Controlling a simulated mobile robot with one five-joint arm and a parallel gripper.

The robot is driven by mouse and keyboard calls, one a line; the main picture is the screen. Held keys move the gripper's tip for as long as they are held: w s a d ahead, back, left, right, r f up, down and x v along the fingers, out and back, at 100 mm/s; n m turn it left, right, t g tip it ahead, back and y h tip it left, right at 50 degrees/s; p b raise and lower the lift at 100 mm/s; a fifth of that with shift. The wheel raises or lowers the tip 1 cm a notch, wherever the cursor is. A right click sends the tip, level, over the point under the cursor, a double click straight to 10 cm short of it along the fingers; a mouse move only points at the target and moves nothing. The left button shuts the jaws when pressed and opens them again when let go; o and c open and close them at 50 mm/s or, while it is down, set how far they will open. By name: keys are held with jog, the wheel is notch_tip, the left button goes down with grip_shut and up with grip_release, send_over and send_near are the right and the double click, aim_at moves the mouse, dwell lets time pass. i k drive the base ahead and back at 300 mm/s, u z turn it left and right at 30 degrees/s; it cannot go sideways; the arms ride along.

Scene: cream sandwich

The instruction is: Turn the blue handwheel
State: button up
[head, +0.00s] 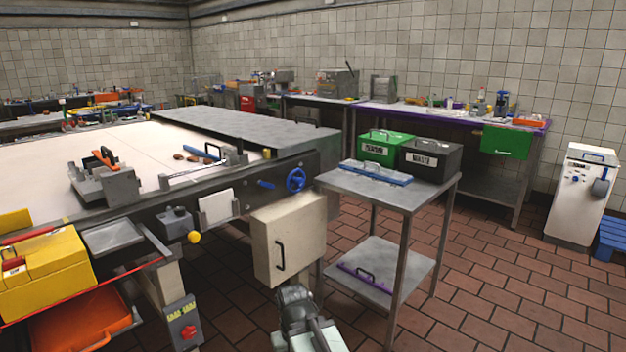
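The blue handwheel (296,180) is a small spoked wheel on the dark side of the long machine table, near its right end. A blue lever or knob (266,184) sits just left of it. My gripper (292,294) is at the bottom middle of the head view, below the handwheel and in front of the cream box. It is well apart from the wheel and touches nothing that I can see. Its fingers are small and seen from behind, so I cannot tell whether they are open or shut.
A cream box (287,238) with a dark handle is below the handwheel. A grey metal side table (398,195) with green and black boxes stands close to the right. A yellow knob (194,237) sticks out on the left. The tiled floor at lower right is clear.

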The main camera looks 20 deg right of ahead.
aim_at(299, 182)
jog(key=i, duration=0.9)
jog(key=u, duration=0.3)
